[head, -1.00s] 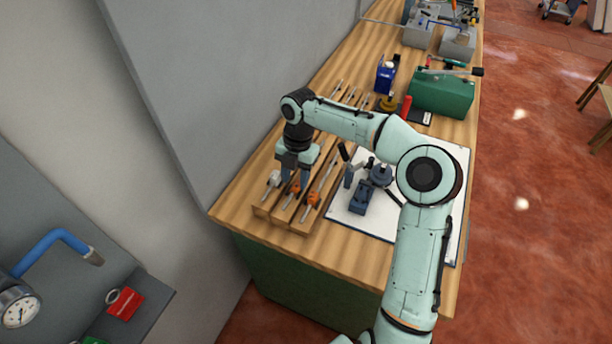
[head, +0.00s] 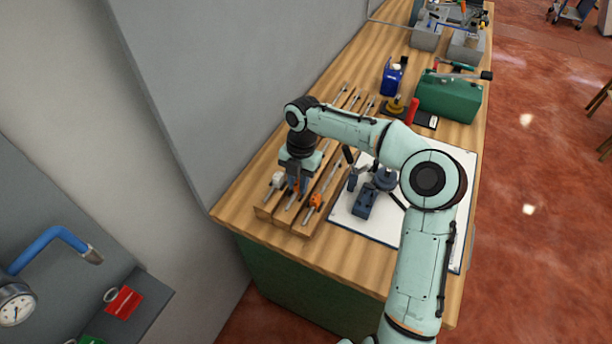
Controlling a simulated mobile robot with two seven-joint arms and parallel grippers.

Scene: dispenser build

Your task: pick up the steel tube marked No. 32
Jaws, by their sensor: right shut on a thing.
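A slotted wooden rack (head: 290,222) near the left end of the bench holds several thin steel tubes. At their near ends, one tube (head: 268,195) has a white tag, and the middle tube (head: 290,206) and right tube (head: 308,215) have orange tags. The tag markings are too small to read, so I cannot tell which is No. 32. My right gripper (head: 298,188) points down at the rack and is shut on the middle tube, close to its orange tag. The tube still lies along the rack. The gripper partly hides the tag and the tube behind it. My left gripper is out of view.
Right of the rack, a white mat (head: 350,210) bears a dark clamp-like fixture (head: 366,200). Behind are a green box (head: 450,97), a blue container (head: 392,77) and a red-handled tool (head: 412,110). A grey wall (head: 230,90) borders the bench's left side.

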